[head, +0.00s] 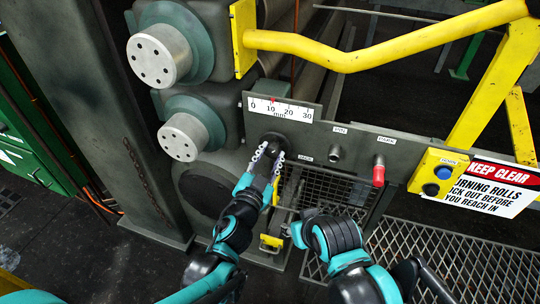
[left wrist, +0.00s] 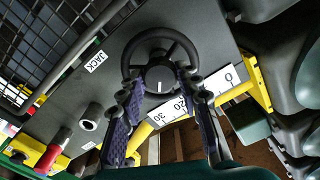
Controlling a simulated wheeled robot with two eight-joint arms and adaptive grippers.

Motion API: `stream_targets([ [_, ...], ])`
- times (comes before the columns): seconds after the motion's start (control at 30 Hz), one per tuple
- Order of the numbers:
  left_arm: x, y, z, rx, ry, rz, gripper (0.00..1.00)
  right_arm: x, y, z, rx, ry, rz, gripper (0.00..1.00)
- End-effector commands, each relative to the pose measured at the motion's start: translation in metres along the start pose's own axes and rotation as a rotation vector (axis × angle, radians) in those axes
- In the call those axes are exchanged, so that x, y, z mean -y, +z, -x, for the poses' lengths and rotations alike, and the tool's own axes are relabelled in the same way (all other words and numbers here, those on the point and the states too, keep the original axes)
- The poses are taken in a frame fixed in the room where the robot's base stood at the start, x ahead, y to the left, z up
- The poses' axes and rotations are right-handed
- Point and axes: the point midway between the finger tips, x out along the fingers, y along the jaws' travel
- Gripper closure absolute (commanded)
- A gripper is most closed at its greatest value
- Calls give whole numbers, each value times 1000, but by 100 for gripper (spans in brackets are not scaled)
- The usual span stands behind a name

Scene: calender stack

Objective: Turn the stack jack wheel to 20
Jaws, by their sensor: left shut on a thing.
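The dark jack wheel (left wrist: 160,65) is on a grey panel beside the "JACK" label (left wrist: 95,61) in the left wrist view. Its hub has a short white mark. In the head view my left gripper (head: 268,157) hides most of the wheel. The millimetre scale (head: 281,109) above it runs from 0 to 30, and its red pointer stands at about 10. My right arm's end (head: 335,235) is below the panel, away from the wheel; its finger state is unclear.
Right of the wheel are a small knob (head: 334,152) and a red-handled lever (head: 379,171). A button box (head: 437,173), yellow rail (head: 370,56) and warning sign (head: 490,185) are farther right. Steel rollers (head: 160,55) are at upper left, mesh (head: 325,190) below the panel.

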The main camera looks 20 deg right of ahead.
Motion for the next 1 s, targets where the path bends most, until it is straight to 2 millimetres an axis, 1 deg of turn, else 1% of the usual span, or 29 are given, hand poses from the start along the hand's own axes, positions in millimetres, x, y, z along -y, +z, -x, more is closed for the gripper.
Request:
stream_targets([
  [1.0,-1,1,1,2,-1,967,95,0,0,0,0,0,0,60],
])
